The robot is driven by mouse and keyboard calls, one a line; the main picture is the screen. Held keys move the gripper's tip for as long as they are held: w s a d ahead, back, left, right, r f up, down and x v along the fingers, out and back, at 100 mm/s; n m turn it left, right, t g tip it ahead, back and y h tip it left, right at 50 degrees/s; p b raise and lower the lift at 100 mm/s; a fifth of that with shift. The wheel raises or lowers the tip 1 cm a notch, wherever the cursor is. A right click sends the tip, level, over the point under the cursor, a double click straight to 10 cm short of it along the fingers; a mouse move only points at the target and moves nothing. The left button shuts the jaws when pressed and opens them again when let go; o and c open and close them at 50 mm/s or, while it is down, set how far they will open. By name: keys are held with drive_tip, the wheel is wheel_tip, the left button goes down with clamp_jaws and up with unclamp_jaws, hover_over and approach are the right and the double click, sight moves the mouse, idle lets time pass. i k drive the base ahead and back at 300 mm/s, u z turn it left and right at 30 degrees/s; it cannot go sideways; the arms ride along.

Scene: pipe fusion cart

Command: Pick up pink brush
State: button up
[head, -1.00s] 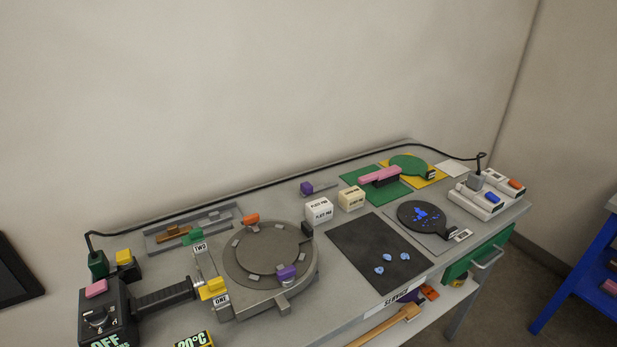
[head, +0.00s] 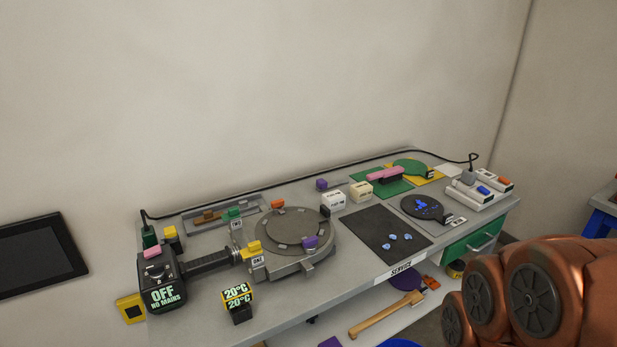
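The pink brush (head: 385,174) lies on the green mat (head: 369,192) toward the back right of the cart top. It has a pink back, and dark bristles show under it. The green round paddle and yellow mat are just behind it to the right. Part of my copper-coloured arm fills the lower right of the head view, in front of the cart's right end. My gripper is not in view.
Two white blocks (head: 334,200) stand left of the brush. A dark mat (head: 386,232) with several blue bits lies in front, beside a dark round plate (head: 423,207). The round grey fixture (head: 284,236) takes the middle left. A black cable runs along the back edge.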

sight(395, 174)
drive_tip(key=u, duration=0.85)
drive_tip(key=i, duration=1)
